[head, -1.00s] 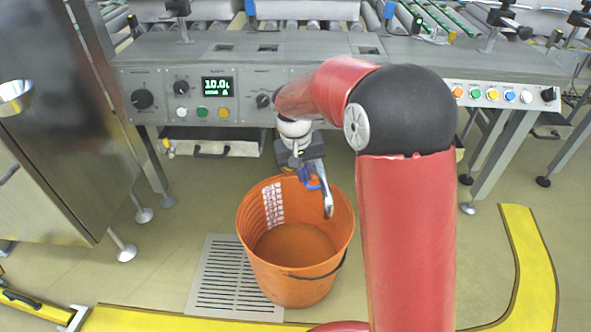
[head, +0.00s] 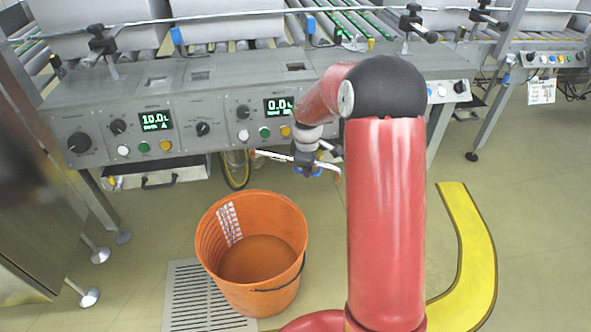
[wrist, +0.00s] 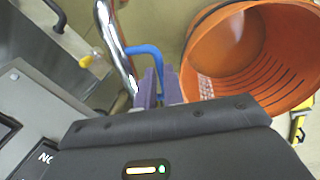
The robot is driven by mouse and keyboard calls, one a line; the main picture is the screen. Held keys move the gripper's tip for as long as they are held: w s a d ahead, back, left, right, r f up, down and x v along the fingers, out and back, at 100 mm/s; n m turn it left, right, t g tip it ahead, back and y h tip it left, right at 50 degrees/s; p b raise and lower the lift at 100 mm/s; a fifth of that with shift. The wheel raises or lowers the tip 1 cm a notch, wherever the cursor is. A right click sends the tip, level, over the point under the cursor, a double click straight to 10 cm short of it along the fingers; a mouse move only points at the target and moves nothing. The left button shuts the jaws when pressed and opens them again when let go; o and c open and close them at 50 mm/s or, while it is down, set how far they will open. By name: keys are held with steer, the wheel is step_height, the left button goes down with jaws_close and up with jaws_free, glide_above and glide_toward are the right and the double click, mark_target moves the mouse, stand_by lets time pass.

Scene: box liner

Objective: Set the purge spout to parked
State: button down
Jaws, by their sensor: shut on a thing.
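The purge spout (head: 270,155) is a shiny metal pipe below the front panel. It lies nearly along the panel, its tip at the right end, right of the orange bucket and not over it. In the wrist view the spout (wrist: 114,50) runs down the left of the fingers, with a blue handle (wrist: 147,52) branching off it. My gripper (wrist: 161,88) has its purple fingers closed around the blue handle. In the head view my gripper (head: 313,168) partly hides the spout and the handle.
The control panel (head: 225,112) has knobs, coloured buttons and displays reading 10.0 and 0.0. Yellow floor marking (head: 472,245) lies right. A steel cabinet (head: 35,190) stands left.

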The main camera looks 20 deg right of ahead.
steer(key=shift+w+d+n+y+p, duration=0.15)
steer(key=shift+w+d+n+p, duration=0.45)
steer(key=shift+w+d+n, duration=0.3)
steer(key=shift+w+d+n+y+p, duration=0.15)
steer(key=shift+w+d+n+p, duration=0.5)
steer(key=shift+w, duration=0.4)
steer(key=c, duration=1.5)
jaws_free()
steer(key=r, duration=0.5)
steer(key=s+r, duration=0.1)
steer(key=r, duration=0.1)
steer(key=shift+s+a+r, duration=0.1)
steer(key=shift+a+r, duration=0.05)
steer(key=shift+r, duration=0.2)
